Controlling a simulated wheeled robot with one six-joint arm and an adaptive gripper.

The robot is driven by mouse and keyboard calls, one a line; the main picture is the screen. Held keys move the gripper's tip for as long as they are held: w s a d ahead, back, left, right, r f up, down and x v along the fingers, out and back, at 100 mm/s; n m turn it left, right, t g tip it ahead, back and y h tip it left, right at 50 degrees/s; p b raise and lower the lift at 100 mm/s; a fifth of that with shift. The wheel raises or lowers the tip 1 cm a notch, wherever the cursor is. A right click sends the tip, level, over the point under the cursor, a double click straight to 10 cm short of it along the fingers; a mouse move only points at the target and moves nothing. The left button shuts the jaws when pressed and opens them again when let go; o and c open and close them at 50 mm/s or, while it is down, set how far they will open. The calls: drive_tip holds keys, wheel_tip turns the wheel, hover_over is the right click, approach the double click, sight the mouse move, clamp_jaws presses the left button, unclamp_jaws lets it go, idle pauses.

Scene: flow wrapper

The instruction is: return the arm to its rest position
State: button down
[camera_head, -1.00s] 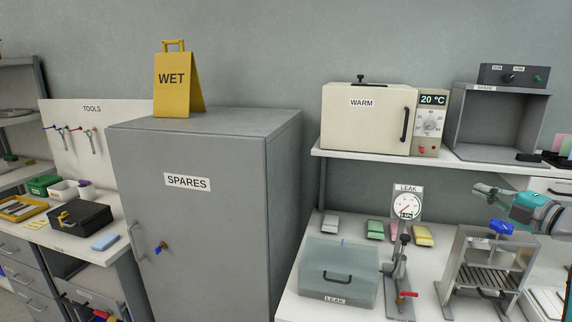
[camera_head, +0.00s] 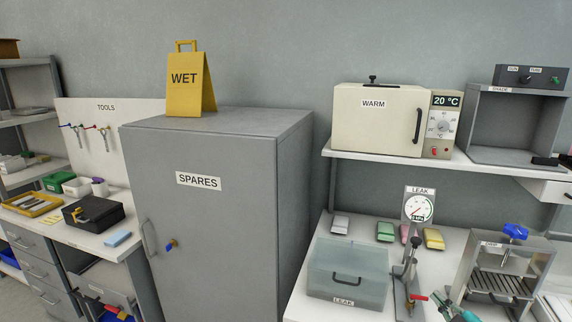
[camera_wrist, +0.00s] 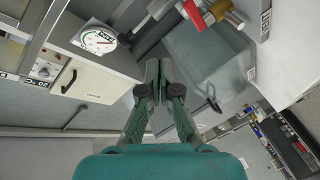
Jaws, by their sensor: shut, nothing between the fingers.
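My gripper (camera_head: 442,303) shows at the bottom edge of the head view, low in front of the leak bench, with its teal body partly cut off by the frame. In the wrist view my gripper (camera_wrist: 158,68) has its two dark fingers together, with nothing held between them. The clear leak box (camera_head: 345,268) stands to its left in the head view. The leak gauge (camera_head: 418,206) stands behind it and also shows in the wrist view (camera_wrist: 98,39). Most of my arm is out of view.
The lever stand with a red handle (camera_head: 415,297) is close to my gripper. A metal press with a blue knob (camera_head: 514,232) stands to the right. The warm oven (camera_head: 378,120) sits on the shelf above. The grey spares cabinet (camera_head: 215,230) stands left of the bench.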

drive_tip(key=s+a+f+m+g+h, duration=0.1)
drive_tip(key=s+a+f+m, duration=0.2)
drive_tip(key=s+a+f, duration=0.45)
drive_tip(key=s+a+f+m+h, duration=0.1)
drive_tip(key=s+a+f+m, duration=0.2)
drive_tip(key=s, duration=0.7)
drive_tip(key=s+a+f+m+g+h, duration=0.1)
drive_tip(key=s+a+f+m, duration=0.1)
drive_tip(key=s+a+f, duration=0.4)
drive_tip(key=s+a+r+m, duration=0.1)
drive_tip(key=s+r, duration=0.2)
drive_tip(key=s, duration=0.6)
drive_tip(key=s+a+r+m, duration=0.1)
drive_tip(key=s+r, duration=0.2)
drive_tip(key=s, duration=0.6)
drive_tip(key=s+a+r+m+y, duration=0.1)
drive_tip(key=s+a+r, duration=0.1)
drive_tip(key=s, duration=0.8)
drive_tip(key=shift+r, duration=0.45)
